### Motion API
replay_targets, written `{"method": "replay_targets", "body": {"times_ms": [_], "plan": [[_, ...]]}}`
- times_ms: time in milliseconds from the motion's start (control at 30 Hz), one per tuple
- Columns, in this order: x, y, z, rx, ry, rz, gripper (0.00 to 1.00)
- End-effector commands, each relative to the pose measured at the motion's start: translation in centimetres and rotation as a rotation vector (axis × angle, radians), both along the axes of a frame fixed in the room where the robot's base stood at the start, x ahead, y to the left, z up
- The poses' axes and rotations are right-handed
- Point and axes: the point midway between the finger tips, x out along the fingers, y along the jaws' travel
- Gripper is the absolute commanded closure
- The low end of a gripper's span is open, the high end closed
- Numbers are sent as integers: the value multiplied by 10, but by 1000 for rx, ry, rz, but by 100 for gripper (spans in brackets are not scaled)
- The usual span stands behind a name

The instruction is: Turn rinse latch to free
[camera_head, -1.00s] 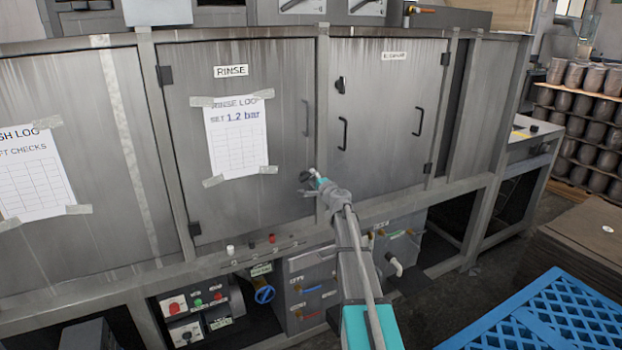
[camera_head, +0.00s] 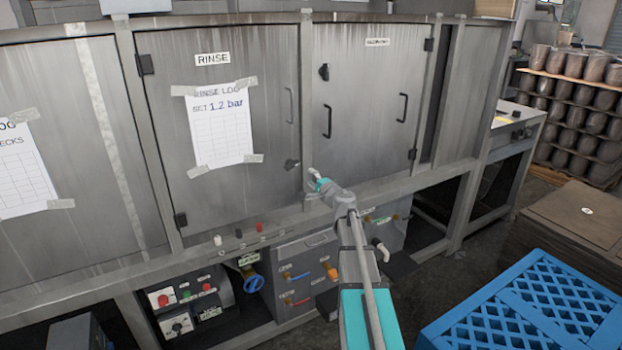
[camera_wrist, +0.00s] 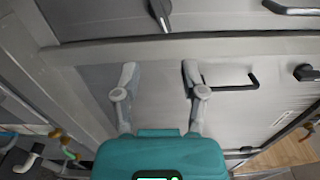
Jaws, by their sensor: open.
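The rinse latch (camera_head: 291,164) is a small dark lever low on the right edge of the door labelled RINSE (camera_head: 215,125). It also shows at the top of the wrist view (camera_wrist: 160,14), its lever pointing toward the post between the doors. My gripper (camera_head: 316,178) is just right of the latch in the head view, in front of the post. In the wrist view its two grey fingers (camera_wrist: 160,70) are spread with nothing between them. The latch lies beyond the fingertips, apart from them.
The neighbouring door has a bar handle (camera_wrist: 230,86) and its own dark latch (camera_head: 324,72). A post (camera_wrist: 220,46) separates the doors. Valves and pipes (camera_head: 380,248) sit below. A blue crate (camera_head: 530,315) and a brown stack (camera_head: 580,225) stand at right.

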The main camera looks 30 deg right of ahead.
Motion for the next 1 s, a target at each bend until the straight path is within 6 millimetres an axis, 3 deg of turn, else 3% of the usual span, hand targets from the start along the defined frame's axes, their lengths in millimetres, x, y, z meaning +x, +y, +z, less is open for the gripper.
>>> {"method": "replay_targets", "body": {"times_ms": [267,700,1000], "plan": [[-1,1,0,-15,-1,0,46],[-24,16,0,-306,-12,-5,46],[-25,16,0,-333,-13,-5,46]]}}
